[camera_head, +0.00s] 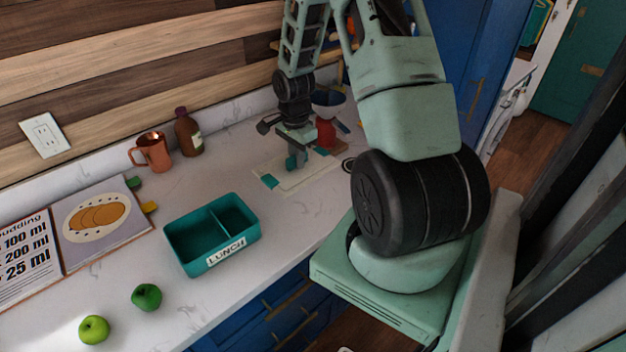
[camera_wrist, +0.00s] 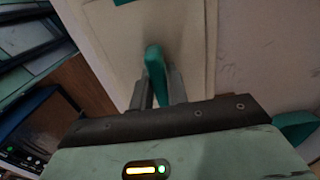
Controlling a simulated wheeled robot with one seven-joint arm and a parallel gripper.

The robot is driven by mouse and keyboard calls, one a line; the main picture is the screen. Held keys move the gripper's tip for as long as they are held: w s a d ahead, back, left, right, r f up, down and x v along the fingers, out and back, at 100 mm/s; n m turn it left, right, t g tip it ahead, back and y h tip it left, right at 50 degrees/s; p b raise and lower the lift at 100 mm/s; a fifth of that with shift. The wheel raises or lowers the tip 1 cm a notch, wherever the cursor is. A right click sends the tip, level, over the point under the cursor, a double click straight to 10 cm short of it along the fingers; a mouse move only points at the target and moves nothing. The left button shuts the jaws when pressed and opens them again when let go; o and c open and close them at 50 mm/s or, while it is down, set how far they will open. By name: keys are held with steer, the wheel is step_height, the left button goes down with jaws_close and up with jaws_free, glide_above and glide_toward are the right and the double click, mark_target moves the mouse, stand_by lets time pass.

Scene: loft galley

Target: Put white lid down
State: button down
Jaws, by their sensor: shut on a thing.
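The white lid (camera_head: 298,181) is a flat, cream-white panel with teal end pieces and a teal upright handle. It lies low over the counter, right of the teal lunch box (camera_head: 186,258); I cannot tell whether it touches the counter. My gripper (camera_head: 292,163) points down and is shut on the lid's handle. In the wrist view the gripper (camera_wrist: 156,88) has the teal handle between its fingers, with the pale lid (camera_wrist: 112,50) spread out beneath. My gripper body hides part of the lid there.
Behind stand a copper mug (camera_head: 152,152) and a brown bottle (camera_head: 188,134). A red object with a bowl-like top (camera_head: 328,104) stands close behind the gripper. Counter between lunch box and lid is clear.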

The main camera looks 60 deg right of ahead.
mark_target(299, 192)
steer(key=shift+f+p, duration=1.25)
steer(key=shift+f, duration=3.3)
steer(key=shift+f, duration=0.2)
steer(key=c, duration=1.4)
jaws_free()
steer(key=shift+o, duration=0.2)
steer(key=shift+r, duration=0.15)
